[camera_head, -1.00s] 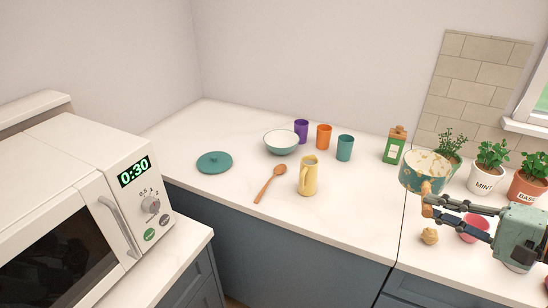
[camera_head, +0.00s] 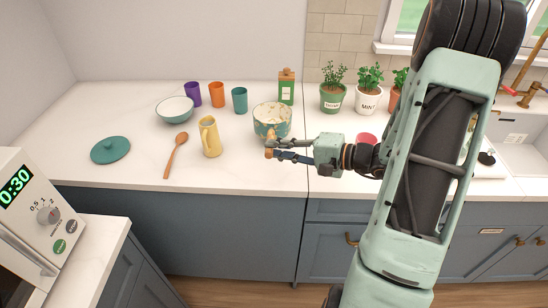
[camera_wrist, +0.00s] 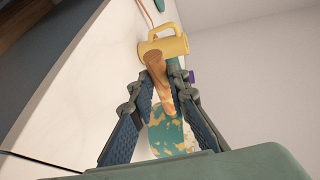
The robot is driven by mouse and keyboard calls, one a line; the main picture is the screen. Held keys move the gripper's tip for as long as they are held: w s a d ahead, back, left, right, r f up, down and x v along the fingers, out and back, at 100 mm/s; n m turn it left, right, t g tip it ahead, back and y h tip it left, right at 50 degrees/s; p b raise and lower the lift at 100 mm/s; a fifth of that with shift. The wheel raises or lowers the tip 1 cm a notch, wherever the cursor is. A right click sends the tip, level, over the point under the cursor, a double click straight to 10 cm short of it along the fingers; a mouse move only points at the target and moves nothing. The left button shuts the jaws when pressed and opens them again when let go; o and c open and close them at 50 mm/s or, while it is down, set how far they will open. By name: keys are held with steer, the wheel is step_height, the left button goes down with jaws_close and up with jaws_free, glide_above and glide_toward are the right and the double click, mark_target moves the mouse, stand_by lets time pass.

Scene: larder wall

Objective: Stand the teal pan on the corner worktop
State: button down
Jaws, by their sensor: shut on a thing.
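The teal pan (camera_head: 272,124), blotched with cream, is upright in the head view, over the right part of the corner worktop (camera_head: 235,170). I cannot tell whether its base touches the surface. My gripper (camera_head: 271,153) is at its near side, shut on its wooden handle. In the wrist view, the brown handle (camera_wrist: 158,72) runs between the fingers (camera_wrist: 160,95), and part of the pan's teal and cream side (camera_wrist: 168,135) shows below it. The fingers and palm hide the rest.
A yellow jug (camera_head: 210,138) stands left of the pan, with a wooden spoon (camera_head: 175,155), bowl (camera_head: 175,110) and teal lid (camera_head: 110,150) farther left. A teal cup (camera_head: 240,101) and green bottle (camera_head: 287,87) stand behind. The front worktop is clear.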

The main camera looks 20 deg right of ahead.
steer(key=f, duration=0.3)
steer(key=shift+w+a+f, duration=0.25)
steer(key=shift+w+a, duration=0.1)
steer(key=shift+f, duration=0.45)
steer(key=c, duration=1.8)
jaws_free()
steer(key=shift+s, duration=0.1)
steer(key=shift+c, duration=0.2)
steer(key=shift+r, duration=0.25)
steer(key=b+v, duration=0.2)
steer(key=v, duration=1)
